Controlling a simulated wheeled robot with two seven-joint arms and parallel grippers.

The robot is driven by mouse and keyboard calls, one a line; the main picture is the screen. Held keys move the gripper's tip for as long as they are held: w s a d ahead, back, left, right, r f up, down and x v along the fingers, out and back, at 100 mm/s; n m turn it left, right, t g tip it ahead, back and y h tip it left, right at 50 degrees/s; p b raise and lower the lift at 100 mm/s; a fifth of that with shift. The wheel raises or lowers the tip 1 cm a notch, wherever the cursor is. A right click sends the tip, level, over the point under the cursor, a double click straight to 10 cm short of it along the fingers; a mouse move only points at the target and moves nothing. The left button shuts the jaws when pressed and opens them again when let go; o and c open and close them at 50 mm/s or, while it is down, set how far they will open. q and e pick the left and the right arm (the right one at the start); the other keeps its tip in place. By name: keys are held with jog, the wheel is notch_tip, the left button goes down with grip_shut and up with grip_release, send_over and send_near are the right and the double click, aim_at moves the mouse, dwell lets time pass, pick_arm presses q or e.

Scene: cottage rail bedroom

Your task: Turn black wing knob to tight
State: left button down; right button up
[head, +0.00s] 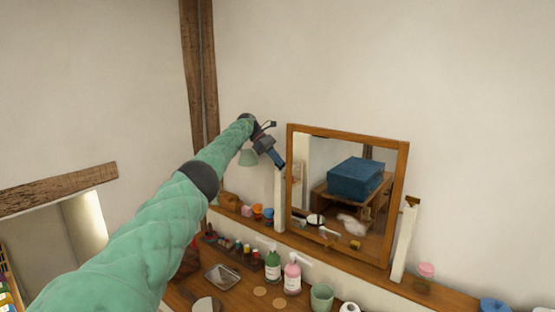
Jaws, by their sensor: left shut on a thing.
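A wood-framed mirror (348,134) stands between two pale posts, the left post (279,205) and the right post (404,245). My left arm reaches from the lower left to the mirror's left side. My left gripper (280,162) points down and to the right at the top of the left post, beside the mirror frame. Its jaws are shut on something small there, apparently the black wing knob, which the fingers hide. How far the knob is turned cannot be seen. My right gripper is not in view.
Below the mirror, a wooden shelf (440,292) and tabletop hold a green bottle (273,266), a pink bottle (292,277), a green cup (321,297) and a metal tray (222,277). A pale green lampshade (248,157) is close behind my gripper. The wall above is clear.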

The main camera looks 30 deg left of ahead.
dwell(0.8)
pick_arm(q)
jog(key=c, duration=1.6)
grip_release()
